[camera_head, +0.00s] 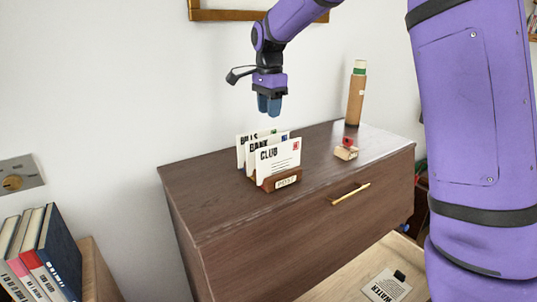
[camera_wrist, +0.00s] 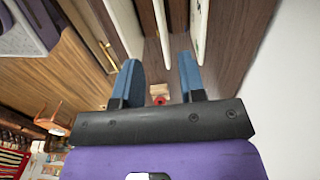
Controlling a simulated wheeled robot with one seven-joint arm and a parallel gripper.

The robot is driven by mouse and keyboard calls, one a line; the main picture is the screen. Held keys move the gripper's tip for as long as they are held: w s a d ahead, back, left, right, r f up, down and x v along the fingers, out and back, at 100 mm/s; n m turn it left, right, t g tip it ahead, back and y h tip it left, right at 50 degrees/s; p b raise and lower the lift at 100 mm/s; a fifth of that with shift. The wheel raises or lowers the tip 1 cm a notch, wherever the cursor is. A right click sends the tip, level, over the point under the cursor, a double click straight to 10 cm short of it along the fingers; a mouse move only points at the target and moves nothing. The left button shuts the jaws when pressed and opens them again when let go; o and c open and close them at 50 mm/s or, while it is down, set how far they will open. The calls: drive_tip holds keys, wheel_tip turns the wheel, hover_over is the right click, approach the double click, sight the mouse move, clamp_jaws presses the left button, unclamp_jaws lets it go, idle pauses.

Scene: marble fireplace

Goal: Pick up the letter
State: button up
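Three white letters stand upright in a small wooden rack (camera_head: 285,182) on a dark cabinet: the front one reads CLUB (camera_head: 278,163), the middle one BANK (camera_head: 262,143), the rear one BILLS (camera_head: 246,137). Another white sheet reading WATER (camera_head: 384,289) lies flat lower down at the front. The frames do not show which letter is meant. My gripper (camera_head: 269,104) hangs above the rack, pointing down and apart from the letters. In the wrist view its two blue fingers (camera_wrist: 159,72) are spread with nothing held between them. White letter edges (camera_wrist: 198,22) show beyond the fingertips.
The cabinet top (camera_head: 215,205) is clear in front of the rack. A small tan block with a red piece (camera_head: 346,150) lies right of the rack. A tall brown tube with a green top (camera_head: 356,95) stands behind. Books (camera_head: 40,255) are at lower left. A wall is close behind.

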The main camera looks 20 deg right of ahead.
sight(268, 143)
wheel_tip(268, 143, down, 11)
drive_tip(key=shift+w+a+r, duration=0.1)
drive_tip(key=shift+r, duration=0.05)
clamp_jaws()
idle(0.5)
